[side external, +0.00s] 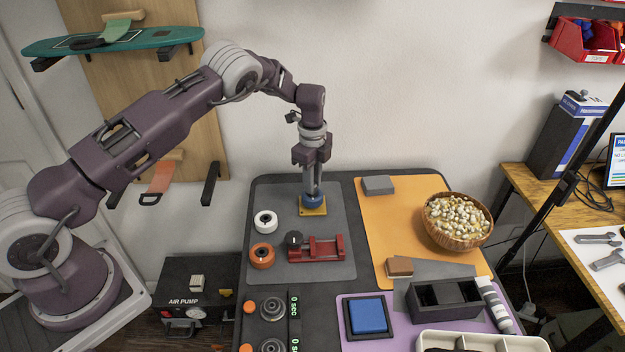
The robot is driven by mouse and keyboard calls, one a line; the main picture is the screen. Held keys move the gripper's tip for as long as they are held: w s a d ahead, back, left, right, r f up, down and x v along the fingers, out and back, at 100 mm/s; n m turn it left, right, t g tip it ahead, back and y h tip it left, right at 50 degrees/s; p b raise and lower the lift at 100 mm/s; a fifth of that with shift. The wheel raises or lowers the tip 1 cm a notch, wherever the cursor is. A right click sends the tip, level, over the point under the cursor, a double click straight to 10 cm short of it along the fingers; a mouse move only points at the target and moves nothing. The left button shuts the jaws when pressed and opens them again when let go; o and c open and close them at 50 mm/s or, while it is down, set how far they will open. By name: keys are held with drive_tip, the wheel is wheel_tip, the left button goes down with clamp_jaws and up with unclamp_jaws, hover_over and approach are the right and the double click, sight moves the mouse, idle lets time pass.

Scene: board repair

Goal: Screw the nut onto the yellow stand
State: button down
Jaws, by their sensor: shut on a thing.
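The yellow stand (307,211) is a flat yellow square base on the grey mat. A blue nut (313,201) is low over the middle of the base. My gripper (313,191) points straight down with its fingers shut on the blue nut. The fingers hide the upper part of the nut and any post of the stand. I cannot tell how far the nut is seated.
A white wheel (265,222), an orange wheel (262,256) and a red vise-like tool (318,249) lie close by on the grey mat (335,190). A grey block (378,185) and a wooden bowl (457,240) are on the orange mat to the right.

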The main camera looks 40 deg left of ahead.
idle(0.3)
drive_tip(key=c, duration=1.2)
unclamp_jaws()
clamp_jaws()
drive_tip(key=m, duration=0.6)
drive_tip(key=shift+m, duration=0.3)
drive_tip(key=m, duration=0.6)
drive_tip(key=shift+c, duration=0.5)
unclamp_jaws()
